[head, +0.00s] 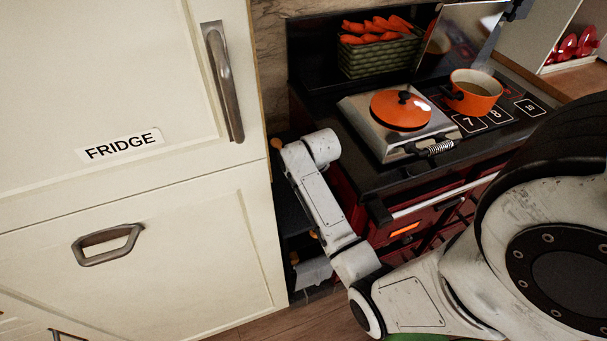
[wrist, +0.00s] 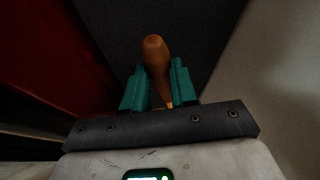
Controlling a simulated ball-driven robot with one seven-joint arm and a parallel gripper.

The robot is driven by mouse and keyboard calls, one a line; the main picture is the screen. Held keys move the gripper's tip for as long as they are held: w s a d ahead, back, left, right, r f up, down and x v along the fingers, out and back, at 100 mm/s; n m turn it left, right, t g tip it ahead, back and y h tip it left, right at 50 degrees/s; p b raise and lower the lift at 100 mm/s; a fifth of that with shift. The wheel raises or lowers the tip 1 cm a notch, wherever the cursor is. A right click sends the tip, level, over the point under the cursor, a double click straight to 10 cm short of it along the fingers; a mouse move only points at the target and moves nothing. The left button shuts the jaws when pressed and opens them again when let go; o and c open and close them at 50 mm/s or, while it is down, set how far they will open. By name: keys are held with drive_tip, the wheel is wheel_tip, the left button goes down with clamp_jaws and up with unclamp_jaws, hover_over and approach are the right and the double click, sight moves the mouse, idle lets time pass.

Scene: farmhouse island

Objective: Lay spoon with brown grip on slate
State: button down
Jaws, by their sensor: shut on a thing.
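My gripper (wrist: 159,66) has its teal fingers shut around a brown wooden grip, which I take to be that of the spoon (wrist: 155,52). The grip's rounded end points away from my wrist, past the fingertips. I see no spoon bowl in the wrist view. In the head view my arm reaches into the narrow dark gap between the fridge and the stove, and my fingers cannot be made out there. A small brown tip shows at the gap's upper edge in the head view; I cannot tell if it is the spoon. I cannot identify the slate in either view.
The white fridge (head: 130,200) stands close on the left. Room in the gap is tight.

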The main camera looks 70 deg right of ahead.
drive_tip(key=shift+f+b, duration=0.8)
drive_tip(key=shift+f, duration=1.15)
drive_tip(key=shift+f, duration=0.3)
drive_tip(key=c, duration=0.8)
unclamp_jaws()
wheel_tip(320, 180, up, 4)
drive_tip(key=p, duration=0.3)
drive_tip(key=shift+f, duration=0.25)
drive_tip(key=shift+r+p, duration=0.3)
drive_tip(key=shift+r, duration=1)
drive_tip(key=shift+f, duration=0.1)
